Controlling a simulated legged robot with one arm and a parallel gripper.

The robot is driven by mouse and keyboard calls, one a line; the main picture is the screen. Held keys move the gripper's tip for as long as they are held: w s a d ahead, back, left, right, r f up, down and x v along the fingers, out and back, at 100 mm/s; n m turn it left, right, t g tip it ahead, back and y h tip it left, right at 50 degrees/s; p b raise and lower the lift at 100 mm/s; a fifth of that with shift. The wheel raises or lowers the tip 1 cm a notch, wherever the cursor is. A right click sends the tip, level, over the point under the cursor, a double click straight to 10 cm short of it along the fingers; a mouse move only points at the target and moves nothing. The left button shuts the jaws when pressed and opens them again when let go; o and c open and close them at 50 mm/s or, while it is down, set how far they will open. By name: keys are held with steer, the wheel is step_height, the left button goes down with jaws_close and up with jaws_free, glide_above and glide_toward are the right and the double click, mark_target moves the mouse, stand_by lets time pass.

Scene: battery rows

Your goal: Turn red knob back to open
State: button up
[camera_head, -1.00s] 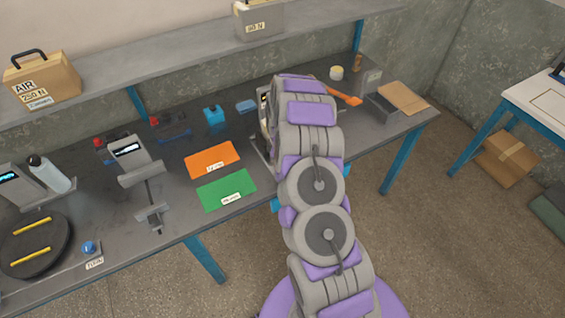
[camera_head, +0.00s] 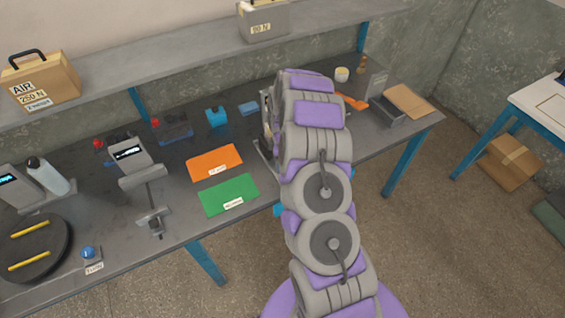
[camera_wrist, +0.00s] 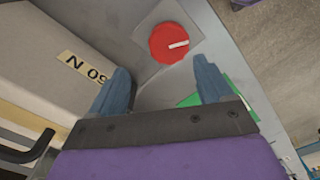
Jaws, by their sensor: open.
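The red knob (camera_wrist: 175,43) shows in the wrist view as a round red disc with a white pointer bar. It sits on a square grey plate (camera_wrist: 146,28). The pointer bar lies nearly level in the picture, reaching toward the knob's right rim. My gripper (camera_wrist: 161,78) is open, with two blue-grey fingers apart and nothing between them. The knob lies beyond the fingertips in the picture and appears untouched. In the head view my arm covers the middle of the bench, and I cannot make out the knob or my gripper.
A pale box (camera_wrist: 60,60) with a label stands close left of my fingers in the wrist view. A green patch (camera_wrist: 190,100) shows behind the right finger. In the head view, orange (camera_head: 214,162) and green (camera_head: 229,195) mats lie on the bench left of my arm.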

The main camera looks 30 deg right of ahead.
steer(key=shift+d+r+p, duration=0.15)
steer(key=shift+r+p, duration=0.1)
steer(key=shift+r, duration=0.9)
steer(key=shift+d+r+p, duration=0.1)
steer(key=shift+r+p, duration=0.1)
steer(key=shift+r, duration=0.9)
step_height(320, 180, up, 12)
steer(key=p, duration=0.3)
steer(key=shift+r, duration=0.1)
step_height(320, 180, up, 17)
steer(key=p, duration=0.1)
stand_by(0.4)
steer(key=shift+s+a, duration=0.1)
